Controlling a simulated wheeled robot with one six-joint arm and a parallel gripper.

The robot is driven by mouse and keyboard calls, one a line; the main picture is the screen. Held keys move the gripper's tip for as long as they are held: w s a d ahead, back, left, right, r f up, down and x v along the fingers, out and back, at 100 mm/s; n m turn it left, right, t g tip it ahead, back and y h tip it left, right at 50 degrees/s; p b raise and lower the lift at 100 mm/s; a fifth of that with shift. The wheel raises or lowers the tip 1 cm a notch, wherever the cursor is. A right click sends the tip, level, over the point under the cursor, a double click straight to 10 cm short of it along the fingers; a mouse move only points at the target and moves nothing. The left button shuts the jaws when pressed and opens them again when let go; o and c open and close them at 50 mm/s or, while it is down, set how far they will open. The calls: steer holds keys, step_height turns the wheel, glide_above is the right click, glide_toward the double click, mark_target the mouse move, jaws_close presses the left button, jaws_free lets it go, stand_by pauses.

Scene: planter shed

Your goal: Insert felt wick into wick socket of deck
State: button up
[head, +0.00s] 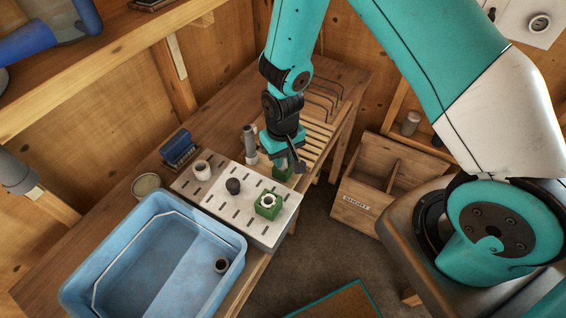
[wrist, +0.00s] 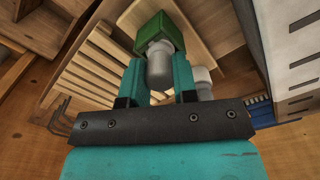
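The deck (head: 222,194) is a pale grey slotted box on the bench in the head view. My gripper (head: 286,163) is beyond the deck, over the slatted rack. In the wrist view my gripper (wrist: 160,78) has its fingers against both sides of a pale cylinder, seemingly the felt wick (wrist: 160,64). A green block (wrist: 160,34) is at its far end; I cannot tell whether they are joined. Which socket is the wick's is unclear.
A grey upright cylinder with a pale base (head: 250,145) stands close left of my gripper. A blue rack (head: 178,149) stands behind the deck. A wooden crate (head: 365,190) is at right.

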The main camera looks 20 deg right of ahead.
steer(key=shift+r, duration=0.1)
steer(key=shift+r+p, duration=2.8)
steer(key=shift+r, duration=0.7)
